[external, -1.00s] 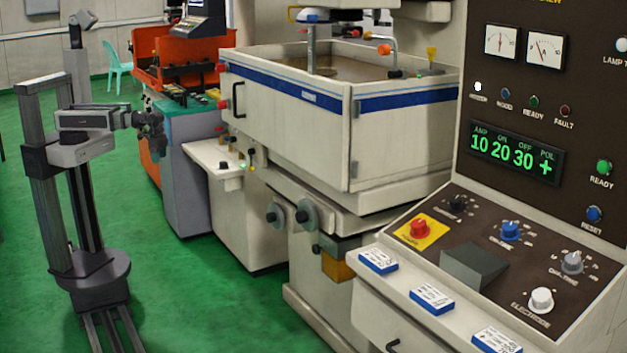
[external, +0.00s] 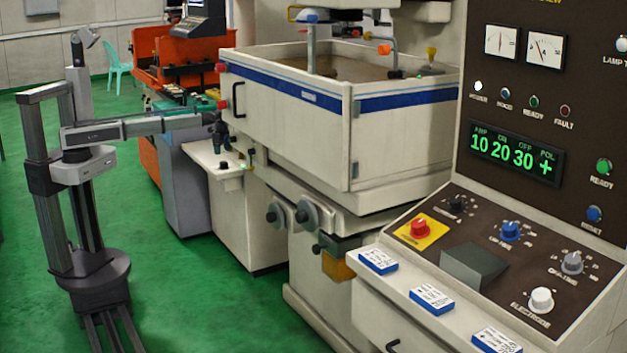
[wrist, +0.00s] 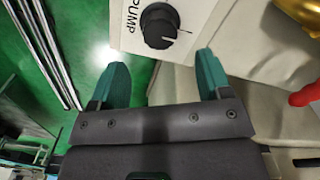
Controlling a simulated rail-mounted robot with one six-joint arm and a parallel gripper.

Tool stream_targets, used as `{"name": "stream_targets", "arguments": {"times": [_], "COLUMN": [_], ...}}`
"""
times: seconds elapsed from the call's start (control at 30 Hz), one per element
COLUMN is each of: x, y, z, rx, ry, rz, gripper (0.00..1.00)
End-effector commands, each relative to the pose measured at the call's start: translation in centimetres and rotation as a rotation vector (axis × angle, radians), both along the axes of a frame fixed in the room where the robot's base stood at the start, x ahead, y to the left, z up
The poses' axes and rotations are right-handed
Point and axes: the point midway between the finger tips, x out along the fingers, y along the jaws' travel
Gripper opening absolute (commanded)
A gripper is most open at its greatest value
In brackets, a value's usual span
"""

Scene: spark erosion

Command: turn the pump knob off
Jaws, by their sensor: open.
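The pump knob (wrist: 160,26) is a round black dial on a pale panel marked PUMP, at the top middle of the wrist view. A dark line extends to the right beside it. In the external view the small dark knob (external: 223,165) sits on the pale ledge (external: 203,154) at the front left of the tank machine. My gripper (wrist: 161,72) is open and empty, its two teal fingers spread apart below the knob in the picture and not touching it. In the external view my gripper (external: 220,146) hangs just above the ledge.
The tank (external: 290,115) with its black handle and red knob (external: 222,104) stands close right of my gripper. A red part (wrist: 305,95) and a brass part (wrist: 302,10) show at right in the wrist view. Green floor (external: 170,290) is open in front.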

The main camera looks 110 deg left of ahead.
Motion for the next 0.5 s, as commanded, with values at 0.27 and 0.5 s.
{"name": "stream_targets", "arguments": {"times": [0.27, 0.5], "x": [0.0, 0.0], "y": [0.0, 0.0], "z": [-7.0, -7.1], "rx": [0.0, 0.0], "ry": [0.0, 0.0], "rz": [0.0, 0.001], "gripper": [0.72, 0.72]}}
